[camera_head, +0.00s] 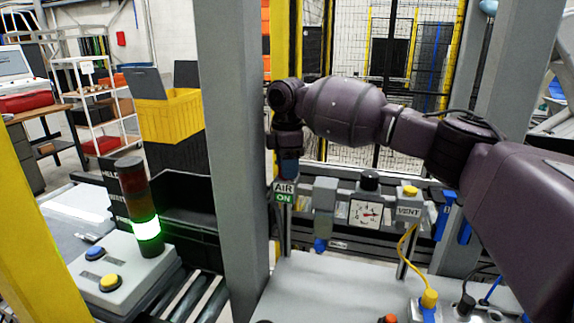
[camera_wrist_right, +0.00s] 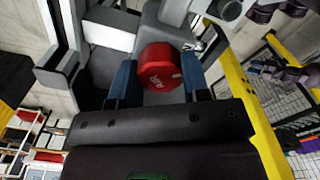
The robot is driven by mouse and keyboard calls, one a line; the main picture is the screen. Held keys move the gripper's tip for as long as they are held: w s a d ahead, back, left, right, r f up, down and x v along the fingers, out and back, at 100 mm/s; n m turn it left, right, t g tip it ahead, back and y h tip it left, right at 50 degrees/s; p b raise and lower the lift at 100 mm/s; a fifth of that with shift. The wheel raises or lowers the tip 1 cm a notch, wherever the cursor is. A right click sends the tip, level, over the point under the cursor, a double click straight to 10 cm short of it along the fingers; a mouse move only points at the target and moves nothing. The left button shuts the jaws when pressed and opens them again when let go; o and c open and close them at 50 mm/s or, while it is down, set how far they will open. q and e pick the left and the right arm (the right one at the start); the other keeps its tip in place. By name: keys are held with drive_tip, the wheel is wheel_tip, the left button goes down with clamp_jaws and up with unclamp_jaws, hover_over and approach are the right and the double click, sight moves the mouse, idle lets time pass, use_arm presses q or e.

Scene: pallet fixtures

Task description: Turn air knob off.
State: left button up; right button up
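The red air knob (camera_wrist_right: 160,68) shows in the right wrist view, with a pale mark on its round face, on a grey fitting. My right gripper (camera_wrist_right: 159,78) has its two blue fingers apart, one on each side of the knob; whether they touch it is hard to tell. In the head view my right gripper (camera_head: 289,168) points down just above the air sign (camera_head: 284,192), which reads AIR ON with green behind ON. The knob is hidden there behind the gripper. My left gripper is not in view.
Right of the sign stand a grey regulator (camera_head: 324,205), a square gauge (camera_head: 367,214) and a vent valve (camera_head: 409,205) with a yellow knob. A grey post (camera_head: 234,150) rises close on the left. A stack light (camera_head: 146,230) glows green at the bottom left.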

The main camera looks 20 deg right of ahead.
drive_tip(key=c, duration=0.3)
drive_tip(key=shift+c, duration=0.2)
drive_tip(key=m, duration=0.4)
drive_tip(key=shift+m, duration=0.3)
drive_tip(key=m, duration=0.4)
drive_tip(key=shift+m, duration=2.3)
drive_tip(key=o, duration=0.9)
